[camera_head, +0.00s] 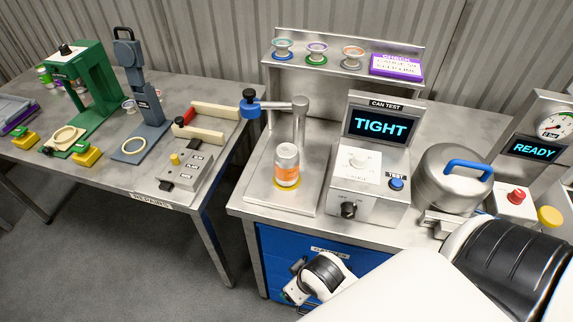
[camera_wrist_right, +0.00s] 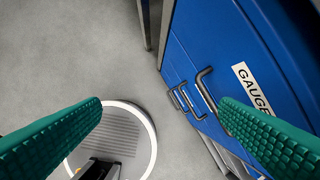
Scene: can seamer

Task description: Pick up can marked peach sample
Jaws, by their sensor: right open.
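A silver can with an orange label (camera_head: 287,165) stands upright on a yellow ring on a metal plate (camera_head: 265,198), left of the can tester. Its label text is too small to read. My right arm comes in from the lower right of the head view, its wrist low in front of the blue drawers. In the right wrist view my right gripper (camera_wrist_right: 160,102) is open and empty, its green pads wide apart over the floor beside the drawer handles (camera_wrist_right: 205,92). It is well below and apart from the can. My left gripper is not in view.
A metal post with a blue-knobbed arm (camera_head: 276,105) stands behind the can. The can tester (camera_head: 368,170), showing TIGHT, is to its right, then a lidded pot (camera_head: 452,178). A shelf (camera_head: 340,62) holds several small lids. Another bench with presses is at left.

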